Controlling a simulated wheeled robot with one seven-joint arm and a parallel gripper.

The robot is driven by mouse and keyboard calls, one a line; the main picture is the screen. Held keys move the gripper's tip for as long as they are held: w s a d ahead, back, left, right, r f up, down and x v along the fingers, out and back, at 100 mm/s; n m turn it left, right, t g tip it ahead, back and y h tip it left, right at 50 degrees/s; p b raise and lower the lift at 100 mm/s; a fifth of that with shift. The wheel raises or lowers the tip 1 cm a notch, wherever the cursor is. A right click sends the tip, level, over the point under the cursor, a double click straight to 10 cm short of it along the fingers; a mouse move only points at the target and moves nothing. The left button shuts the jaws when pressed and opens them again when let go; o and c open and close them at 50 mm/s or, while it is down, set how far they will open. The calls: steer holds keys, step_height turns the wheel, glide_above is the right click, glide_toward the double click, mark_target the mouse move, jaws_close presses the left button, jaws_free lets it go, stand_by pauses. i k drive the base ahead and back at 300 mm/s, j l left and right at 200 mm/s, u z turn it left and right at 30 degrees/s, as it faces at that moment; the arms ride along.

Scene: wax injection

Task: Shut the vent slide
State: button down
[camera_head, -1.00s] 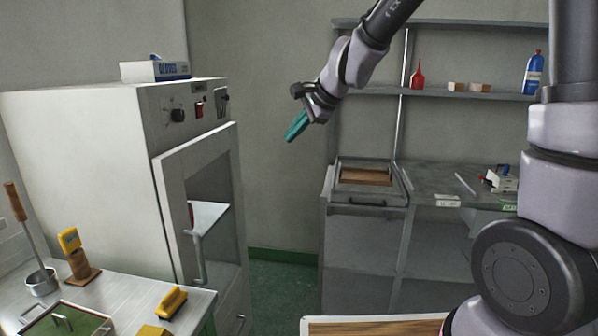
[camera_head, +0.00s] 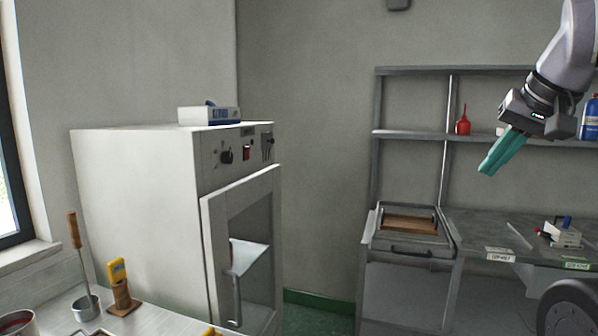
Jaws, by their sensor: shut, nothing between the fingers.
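A white oven cabinet (camera_head: 140,215) stands at the left. Its front panel carries a dark knob (camera_head: 227,156), a red switch (camera_head: 247,152) and, at the panel's right end, a small dark slotted fitting (camera_head: 268,146) that looks like the vent slide. It is too small to tell how far the slide is open. My gripper (camera_head: 488,168), with teal fingers, is at the upper right, shut and empty. It hangs in the air in front of the shelves, well to the right of the oven and touching nothing.
The oven door (camera_head: 218,262) stands ajar, with a bar handle (camera_head: 236,297). A blue-and-white box (camera_head: 208,117) lies on the oven top. A metal bench (camera_head: 485,232) with shelves stands at the right. The space between oven and bench is clear.

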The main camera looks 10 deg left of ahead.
mark_target(267, 140)
steer(key=i+u, duration=0.15)
steer(key=u, duration=0.3)
steer(key=i+u, duration=0.2)
steer(key=u, duration=0.2)
